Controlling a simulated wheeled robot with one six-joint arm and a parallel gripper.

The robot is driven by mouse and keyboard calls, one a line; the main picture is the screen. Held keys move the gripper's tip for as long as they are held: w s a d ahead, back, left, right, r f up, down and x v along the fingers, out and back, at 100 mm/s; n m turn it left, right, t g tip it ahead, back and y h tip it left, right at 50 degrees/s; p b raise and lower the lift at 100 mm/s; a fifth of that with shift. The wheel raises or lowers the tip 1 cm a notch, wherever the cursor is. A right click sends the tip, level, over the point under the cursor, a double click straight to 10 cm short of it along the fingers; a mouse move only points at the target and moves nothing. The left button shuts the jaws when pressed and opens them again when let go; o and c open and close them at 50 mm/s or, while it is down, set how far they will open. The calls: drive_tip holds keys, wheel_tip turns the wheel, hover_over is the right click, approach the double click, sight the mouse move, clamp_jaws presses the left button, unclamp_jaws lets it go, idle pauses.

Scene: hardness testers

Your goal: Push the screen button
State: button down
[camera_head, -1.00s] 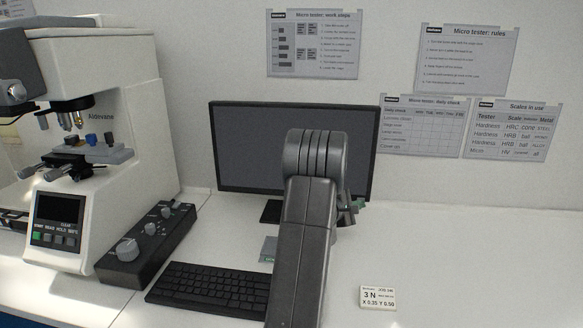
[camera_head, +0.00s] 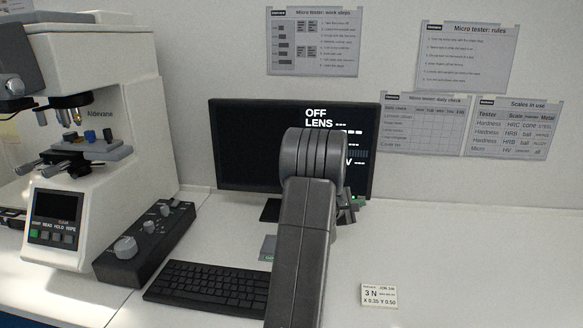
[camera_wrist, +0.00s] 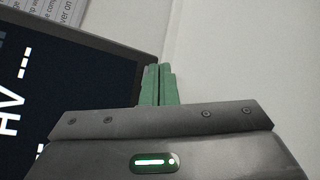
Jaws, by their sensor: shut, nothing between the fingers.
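The monitor (camera_head: 245,150) stands at the back of the desk. Its screen is lit, with white text reading "OFF" and "LENS" and dashes. The wrist view shows the screen (camera_wrist: 25,95) close by at the left, with "HV" and dashes. My gripper (camera_wrist: 158,82) has its green fingers together and empty, just beside the monitor's frame edge. In the head view my arm hides the middle of the screen and most of the gripper. The screen button itself is hidden; I cannot tell whether the fingertips touch it.
A white micro tester (camera_head: 110,130) stands at the left, with a black control box (camera_head: 145,240) beside it. A black keyboard (camera_head: 205,285) lies in front of the monitor. A small label card (camera_head: 379,296) lies at the right. The desk further right is clear.

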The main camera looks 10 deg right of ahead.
drive_tip(key=shift+s+a+b, duration=0.1)
drive_tip(key=shift+s+b, duration=0.2)
drive_tip(key=shift+s, duration=0.1)
drive_tip(key=shift+f, duration=0.1)
drive_tip(key=shift+s+a+b, duration=0.25)
drive_tip(key=shift+s+b, duration=0.5)
drive_tip(key=shift+s, duration=0.2)
drive_tip(key=shift+s+a+b, duration=0.25)
drive_tip(key=shift+s+b, duration=0.55)
drive_tip(key=shift+s, duration=0.2)
drive_tip(key=shift+s+a+b, duration=0.25)
drive_tip(key=shift+s+b, duration=0.5)
drive_tip(key=shift+s, duration=0.2)
